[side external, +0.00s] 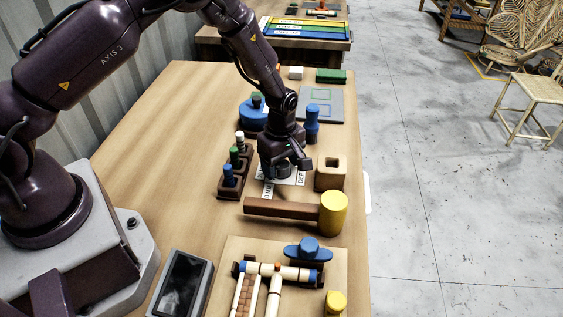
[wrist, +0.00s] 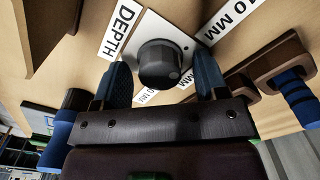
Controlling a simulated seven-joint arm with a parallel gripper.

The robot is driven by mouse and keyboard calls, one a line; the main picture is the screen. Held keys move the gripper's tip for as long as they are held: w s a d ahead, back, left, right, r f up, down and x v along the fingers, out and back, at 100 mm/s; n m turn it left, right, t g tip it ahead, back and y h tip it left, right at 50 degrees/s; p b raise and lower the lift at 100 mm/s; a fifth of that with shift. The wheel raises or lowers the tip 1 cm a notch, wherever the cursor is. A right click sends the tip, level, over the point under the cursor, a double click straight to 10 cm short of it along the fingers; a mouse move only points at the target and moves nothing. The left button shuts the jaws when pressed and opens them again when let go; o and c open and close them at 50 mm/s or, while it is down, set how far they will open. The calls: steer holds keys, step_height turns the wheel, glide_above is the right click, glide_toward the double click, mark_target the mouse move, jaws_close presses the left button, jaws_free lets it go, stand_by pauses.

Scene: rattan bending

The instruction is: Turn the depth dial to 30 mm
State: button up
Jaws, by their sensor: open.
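The depth dial is a black round knob (wrist: 158,64) on a white plate (wrist: 165,27) in the wrist view. A label reading DEPTH (wrist: 121,29) lies to its left, and a label reading 10 MM (wrist: 227,20) to its upper right. Another MM label (wrist: 146,95) is partly hidden below the knob. My gripper (wrist: 161,60) is open, with one blue-padded finger on each side of the knob and gaps visible. In the side external view my gripper (side external: 285,166) is low over the labelled spot and hides most of the dial. The knob's setting cannot be read.
A mallet with a yellow head (side external: 333,214) lies in front. A hollow wooden block (side external: 331,174) stands to the right, a dark rack of pegs (side external: 231,186) to the left. A jig with rattan pieces (side external: 270,270) is at the front.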

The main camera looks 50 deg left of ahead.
steer(key=c, duration=0.9)
steer(key=shift+c, duration=0.2)
steer(key=shift+m, duration=0.3)
steer(key=m, duration=0.4)
steer(key=shift+m, duration=0.3)
steer(key=m, duration=0.4)
steer(key=shift+m, duration=0.3)
steer(key=m, duration=1.4)
